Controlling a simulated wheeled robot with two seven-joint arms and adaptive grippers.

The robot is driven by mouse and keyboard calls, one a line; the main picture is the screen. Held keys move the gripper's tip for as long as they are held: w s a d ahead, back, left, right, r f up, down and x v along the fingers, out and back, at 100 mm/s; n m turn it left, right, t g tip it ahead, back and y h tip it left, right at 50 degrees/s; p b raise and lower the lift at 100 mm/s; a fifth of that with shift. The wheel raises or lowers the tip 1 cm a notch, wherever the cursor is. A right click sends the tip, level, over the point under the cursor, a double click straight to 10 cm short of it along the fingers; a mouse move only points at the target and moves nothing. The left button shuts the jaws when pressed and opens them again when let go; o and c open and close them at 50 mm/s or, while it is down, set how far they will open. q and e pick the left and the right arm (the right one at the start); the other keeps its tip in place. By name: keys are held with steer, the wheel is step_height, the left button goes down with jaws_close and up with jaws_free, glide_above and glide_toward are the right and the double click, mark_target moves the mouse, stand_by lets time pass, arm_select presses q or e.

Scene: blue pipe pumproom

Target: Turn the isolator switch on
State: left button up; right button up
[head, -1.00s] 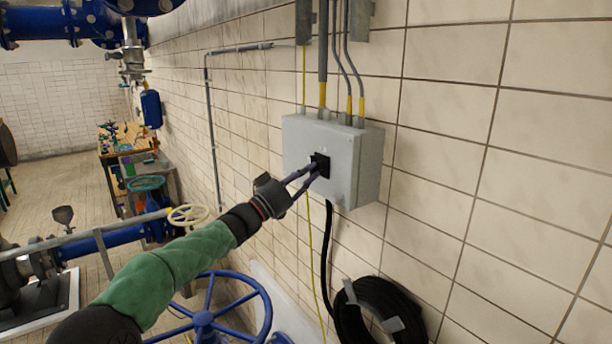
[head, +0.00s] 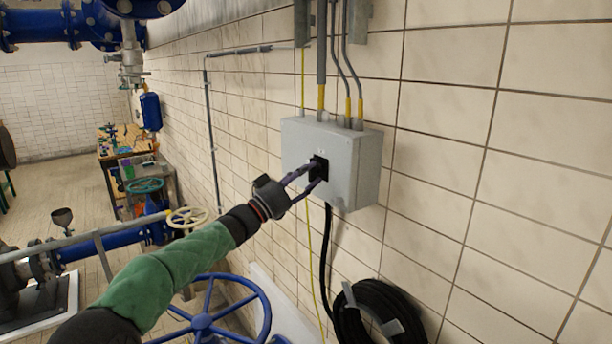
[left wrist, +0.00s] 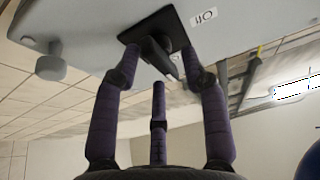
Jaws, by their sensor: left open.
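The isolator switch is a black knob on a square black plate (head: 321,167), on the front of a grey wall box (head: 350,155). In the left wrist view the black knob (left wrist: 163,57) stands out from its plate, beside a white label (left wrist: 204,16) that seems to read "Off", upside down. My left gripper (head: 314,173) is at the switch, with its purple fingers spread. In the left wrist view the open fingers (left wrist: 162,68) are around the knob, with one tip on each side and a third below. Contact with the knob is unclear. My right gripper is not in view.
Conduits (head: 323,60) run up from the box, and a black cable hangs below it to a cable coil (head: 378,312). A blue handwheel (head: 205,322) is under my left arm. The tiled wall right of the box is clear.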

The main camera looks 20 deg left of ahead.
arm_select(q)
steer(key=v, duration=1.2)
stand_by(0.3)
